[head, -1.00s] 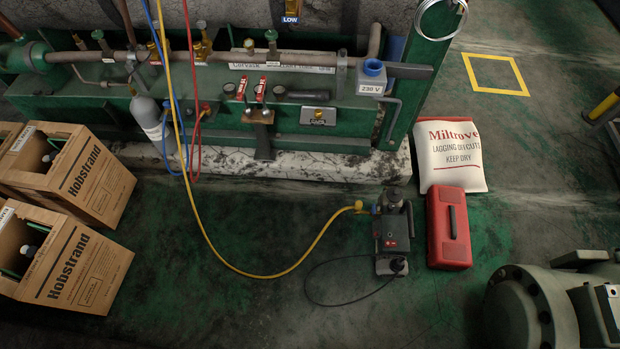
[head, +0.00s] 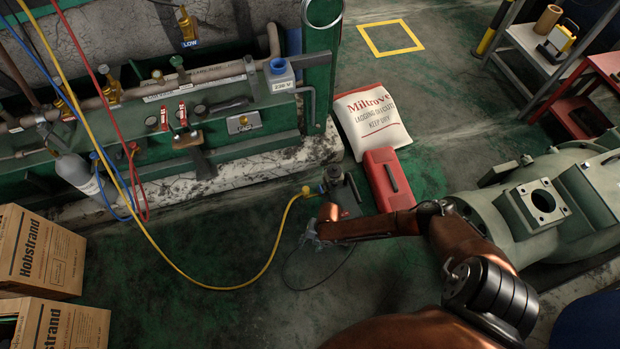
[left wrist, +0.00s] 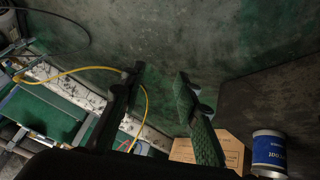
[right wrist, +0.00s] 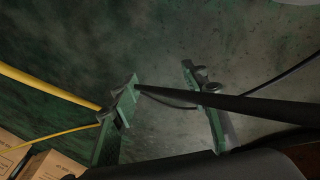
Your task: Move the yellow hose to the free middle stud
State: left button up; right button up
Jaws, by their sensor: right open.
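The yellow hose (head: 306,191) comes down from the upper left, loops over the floor and ends at a fitting on the dark pump (head: 334,180). My right gripper (head: 314,236) is low in front of the pump, partly blurred against the floor. In the right wrist view its fingers (right wrist: 162,82) are apart, and the yellow hose (right wrist: 50,87) lies left of them, outside the jaws. A dark bar and a thin black cable cross that view. My left gripper (left wrist: 160,73) is open and empty, with the yellow hose (left wrist: 70,72) to its left. I cannot pick out the middle stud.
A red case (head: 388,180) and a white sack (head: 372,120) stand beyond my right arm. Cardboard boxes (head: 40,255) are at lower left, a green machine (head: 545,205) at right. The green skid (head: 270,118) runs along the back. Floor left of my right gripper is mostly clear.

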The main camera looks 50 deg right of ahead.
aim_at(306, 189)
jog(key=w+d+r+n+h, duration=0.1)
jog(key=w+d+r+n, duration=0.1)
jog(key=w+d+r, duration=0.2)
jog(key=w+d+r+n+h+p, duration=0.1)
jog(key=w+d+r, duration=0.4)
jog(key=r, duration=0.3)
jog(key=w+d+r+n+g+h, duration=0.1)
jog(key=w+d+r+n, duration=0.1)
jog(key=w+d+r, duration=0.3)
jog(key=shift+w+d+r+n+p, duration=0.1)
jog(key=shift+w+r+n+p, duration=0.2)
jog(key=shift+w+r, duration=0.3)
jog(key=shift+d, duration=0.1)
jog(key=shift+f, duration=0.35)
notch_tip(306, 189, down, 8)
jog(key=b, duration=0.4)
jog(key=shift+f, duration=0.2)
jog(key=shift+w+r, duration=0.1)
jog(key=shift+r, duration=0.25)
pick_arm(q)
notch_tip(306, 189, down, 3)
jog(key=shift+a+r+t, duration=0.1)
jog(key=shift+t, duration=0.6)
pick_arm(e)
jog(key=shift+f, duration=0.1)
jog(key=shift+c, duration=0.3)
